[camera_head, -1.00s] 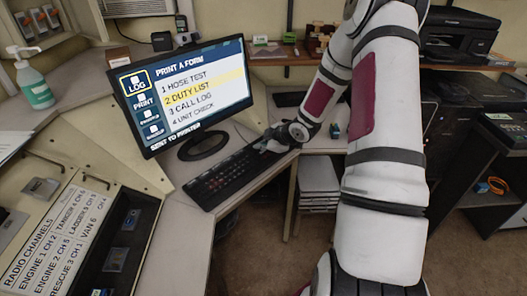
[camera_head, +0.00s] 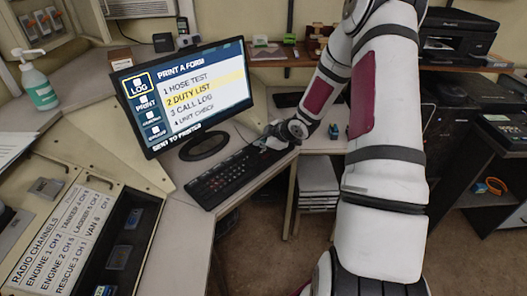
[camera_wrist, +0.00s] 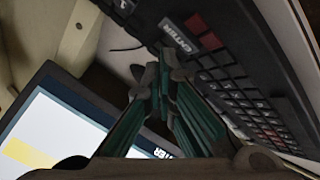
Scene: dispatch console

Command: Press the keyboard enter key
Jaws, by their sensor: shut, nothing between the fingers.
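The black keyboard (camera_head: 228,178) lies on the desk in front of the monitor. In the wrist view, the enter key (camera_wrist: 178,34), with white lettering, is at the keyboard's near edge beside a few dark red keys. My gripper (camera_wrist: 166,66) is shut and empty, with its fingertips just below the enter key in that view. Whether they touch it cannot be told. In the head view my gripper (camera_head: 265,143) is over the keyboard's far right end and hides the keys there.
The monitor (camera_head: 187,92) stands behind the keyboard. It shows "Print a form" with "2 Duty list" highlighted and "Sent to printer" at the bottom. A radio channel panel (camera_head: 62,222) is at the left. A printer (camera_head: 457,35) stands at the back right.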

